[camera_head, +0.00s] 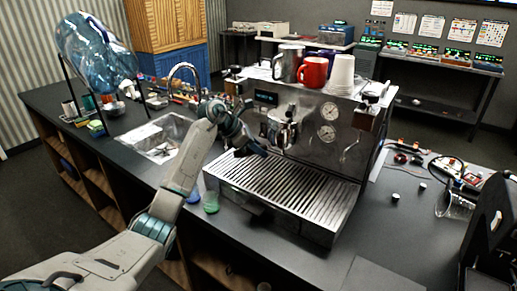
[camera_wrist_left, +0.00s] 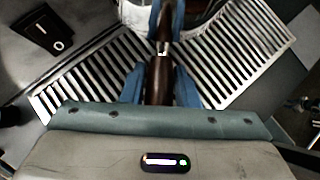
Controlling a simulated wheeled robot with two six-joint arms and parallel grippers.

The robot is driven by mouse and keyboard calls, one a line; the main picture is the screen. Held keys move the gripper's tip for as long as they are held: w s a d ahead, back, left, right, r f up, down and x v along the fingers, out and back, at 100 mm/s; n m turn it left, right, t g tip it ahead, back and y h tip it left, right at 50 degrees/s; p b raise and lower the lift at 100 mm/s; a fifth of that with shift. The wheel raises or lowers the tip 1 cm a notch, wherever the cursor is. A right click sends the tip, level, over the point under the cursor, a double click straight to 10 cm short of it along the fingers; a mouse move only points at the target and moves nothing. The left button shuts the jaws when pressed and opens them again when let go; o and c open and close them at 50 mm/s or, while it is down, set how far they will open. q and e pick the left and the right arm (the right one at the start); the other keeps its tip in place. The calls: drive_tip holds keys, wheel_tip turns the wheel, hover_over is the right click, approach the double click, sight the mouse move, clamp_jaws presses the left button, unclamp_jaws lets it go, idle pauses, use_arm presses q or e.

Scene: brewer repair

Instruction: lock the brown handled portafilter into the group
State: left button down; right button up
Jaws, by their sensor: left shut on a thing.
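The espresso machine (camera_head: 300,150) stands on the dark counter, with its metal group (camera_head: 283,128) on the front above the slatted drip tray (camera_head: 285,190). My left gripper (camera_head: 258,149) is just left of and below the group. In the left wrist view its blue fingers (camera_wrist_left: 160,75) are shut on the brown handle (camera_wrist_left: 159,82) of the portafilter, above the tray slats. The handle points away from my wrist toward the machine. The portafilter's metal head is mostly hidden, so I cannot tell whether it is seated in the group. My right gripper is not in view.
A red mug (camera_head: 313,71), a steel pitcher (camera_head: 287,64) and white cups (camera_head: 342,72) stand on the machine. A sink (camera_head: 160,135) is to the left. A green item (camera_head: 211,203) sits by the tray's left corner.

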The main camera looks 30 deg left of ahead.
use_arm(q)
drive_tip(key=shift+r, duration=0.5)
idle(0.8)
drive_tip(key=shift+r, duration=0.3)
idle(0.4)
idle(0.7)
drive_tip(key=shift+s+d+n+t+y, duration=0.3)
drive_tip(key=shift+s+d+n+y, duration=0.1)
drive_tip(key=shift+n, duration=0.2)
drive_tip(key=shift+s+d+n+t+y+p, duration=0.35)
drive_tip(key=shift+d+n+y, duration=0.5)
drive_tip(key=shift+n, duration=0.4)
drive_tip(key=shift+s+d+n+t+y+p, duration=0.35)
drive_tip(key=shift+d+n+y, duration=0.55)
drive_tip(key=shift+n, duration=0.3)
drive_tip(key=shift+s+d+n+t+y+p, duration=0.2)
drive_tip(key=shift+d+n+t+y+p, duration=0.15)
drive_tip(key=shift+d+n+y, duration=0.55)
drive_tip(key=shift+a+n, duration=0.2)
drive_tip(key=shift+n, duration=0.15)
